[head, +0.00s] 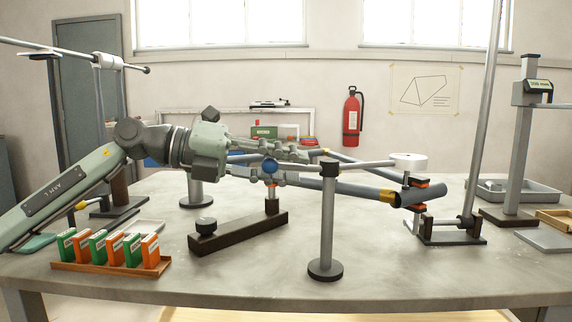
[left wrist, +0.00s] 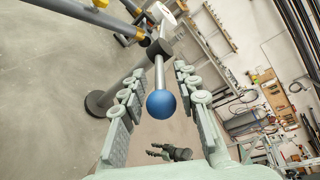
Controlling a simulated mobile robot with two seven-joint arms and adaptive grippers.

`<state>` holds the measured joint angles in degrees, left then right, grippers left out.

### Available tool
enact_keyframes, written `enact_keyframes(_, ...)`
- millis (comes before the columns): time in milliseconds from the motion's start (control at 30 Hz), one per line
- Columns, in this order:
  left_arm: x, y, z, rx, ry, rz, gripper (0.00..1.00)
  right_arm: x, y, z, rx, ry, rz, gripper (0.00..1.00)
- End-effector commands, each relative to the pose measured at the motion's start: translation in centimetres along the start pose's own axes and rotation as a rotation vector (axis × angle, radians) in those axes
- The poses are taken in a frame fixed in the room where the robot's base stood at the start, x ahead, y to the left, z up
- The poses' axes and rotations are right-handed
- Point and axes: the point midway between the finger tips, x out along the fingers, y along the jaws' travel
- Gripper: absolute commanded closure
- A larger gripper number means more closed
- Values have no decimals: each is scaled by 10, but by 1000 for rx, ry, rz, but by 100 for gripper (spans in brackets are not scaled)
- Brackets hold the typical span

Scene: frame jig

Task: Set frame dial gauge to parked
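The dial gauge (head: 408,162) is a white drum at the right end of a thin bar, carried by a grey post (head: 327,225) on a round dark base. It stands over the joint of the frame tubes (head: 355,189). A blue ball knob (head: 270,166) is at the bar's left end; it also shows in the left wrist view (left wrist: 161,103). My left gripper (head: 282,166) is open, its fingers on either side of the ball with gaps showing.
A dark block (head: 240,232) with a knob and short post stands below the left gripper. A rack of green and orange boxes (head: 110,265) is front left. A tall leaning rod (head: 483,120) and a gauge stand (head: 520,150) are at right. The front right table is clear.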

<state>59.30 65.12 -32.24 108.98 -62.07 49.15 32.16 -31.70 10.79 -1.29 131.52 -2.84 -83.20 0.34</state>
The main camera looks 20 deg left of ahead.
Motion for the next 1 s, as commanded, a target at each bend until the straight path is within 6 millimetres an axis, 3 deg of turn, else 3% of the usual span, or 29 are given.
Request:
enact_keyframes(133,0,0,0,0,0,0,70,0,0,0,0,0,0,60)
enact_keyframes(400,0,0,0,0,0,0,100,0,0,0,0,0,0,60)
enact_keyframes(900,-1,1,3,2,25,-15,100,-2,0,-3,-1,9,-2,60)
enact_keyframes(1000,-2,2,6,10,56,-35,100,16,-3,-1,1,-5,-9,60)
